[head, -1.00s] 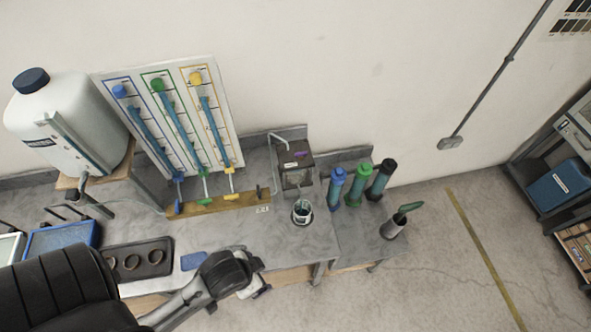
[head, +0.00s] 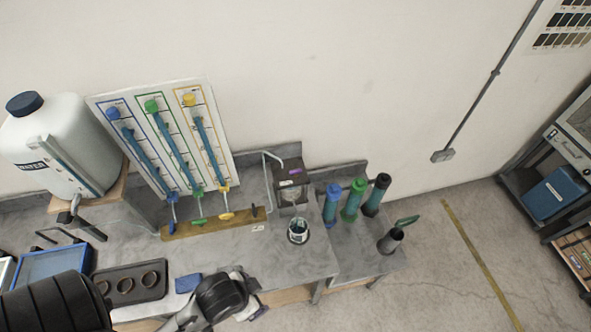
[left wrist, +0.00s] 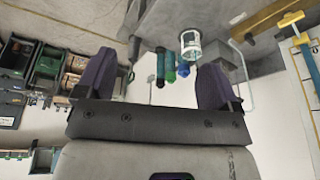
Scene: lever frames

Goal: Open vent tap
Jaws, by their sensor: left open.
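A wooden manifold strip (head: 205,225) lies on the bench below the tube board. It carries a blue tap (head: 172,226), a green tap (head: 198,221), a yellow tap (head: 227,215) and a small dark peg near its right end (head: 254,210). I cannot tell which one is the vent tap. My left gripper (head: 252,302) is over the bench's front edge, apart from the strip. In the left wrist view its two dark fingers (left wrist: 157,72) are spread with nothing between them. The yellow tap also shows there at the upper right (left wrist: 290,20). My right gripper is not in view.
A white jug (head: 55,150) stands at the left and the tube board (head: 205,100) behind the strip. A small cup (head: 298,231), a dark box (head: 292,186) and blue, green and black cylinders (head: 352,200) stand to the right. A tray with rings (head: 130,284) lies at front left.

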